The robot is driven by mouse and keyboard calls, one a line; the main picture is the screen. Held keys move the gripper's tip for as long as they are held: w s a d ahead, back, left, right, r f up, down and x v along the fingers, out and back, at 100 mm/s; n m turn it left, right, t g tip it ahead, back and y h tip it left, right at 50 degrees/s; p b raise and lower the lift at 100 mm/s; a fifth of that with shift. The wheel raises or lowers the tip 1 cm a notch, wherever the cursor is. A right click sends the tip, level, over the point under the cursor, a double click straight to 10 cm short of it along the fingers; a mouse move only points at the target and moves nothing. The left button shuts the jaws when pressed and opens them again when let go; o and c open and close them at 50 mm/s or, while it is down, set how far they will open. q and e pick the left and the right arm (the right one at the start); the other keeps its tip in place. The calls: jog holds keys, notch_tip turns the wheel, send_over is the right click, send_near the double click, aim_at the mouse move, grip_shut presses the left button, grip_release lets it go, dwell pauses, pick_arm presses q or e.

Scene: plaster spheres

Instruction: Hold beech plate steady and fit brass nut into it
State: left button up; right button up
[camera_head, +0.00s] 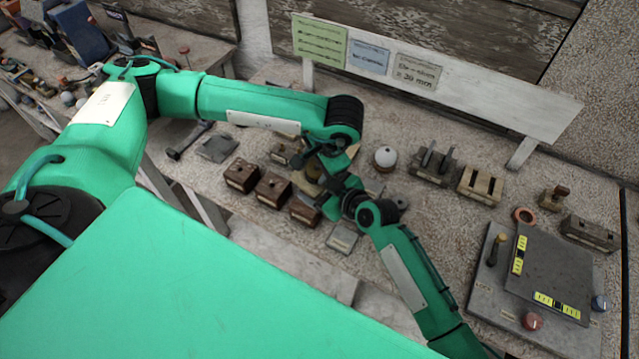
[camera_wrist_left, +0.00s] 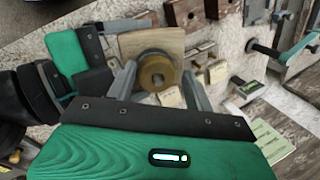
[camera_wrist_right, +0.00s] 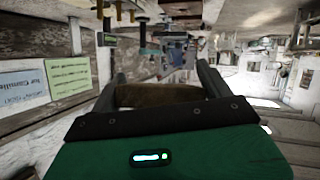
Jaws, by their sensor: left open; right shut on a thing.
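The beech plate (camera_wrist_left: 165,42) is a pale wooden slab in the left wrist view.
Dark wooden blocks (camera_head: 241,175) stand close to the grippers. A white ball on a stand (camera_head: 385,157) and slotted blocks (camera_head: 481,185) are to the right. A dark panel (camera_head: 550,270) lies at far right. A signboard (camera_head: 470,85) runs along the back. Bench between ball and panel is partly clear.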

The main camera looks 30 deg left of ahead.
pick_arm(q)
jog(key=shift+s+d+f, duration=0.1)
jog(key=shift+s+d, duration=0.05)
jog(key=shift+d, duration=0.1)
jog(key=shift+c, duration=1.3)
jog(key=n, duration=0.4)
jog(key=shift+g+h, duration=0.4)
jog(key=n+h, duration=0.1)
jog(key=n, duration=0.3)
jog(key=shift+a, duration=0.1)
jog(key=n+h, duration=0.1)
jog(key=n, duration=0.4)
jog(key=n+h, duration=0.1)
jog(key=n, duration=0.2)
jog(key=shift+n, duration=0.4)
jog(key=shift+s+a, duration=0.15)
jog(key=shift+a, duration=0.1)
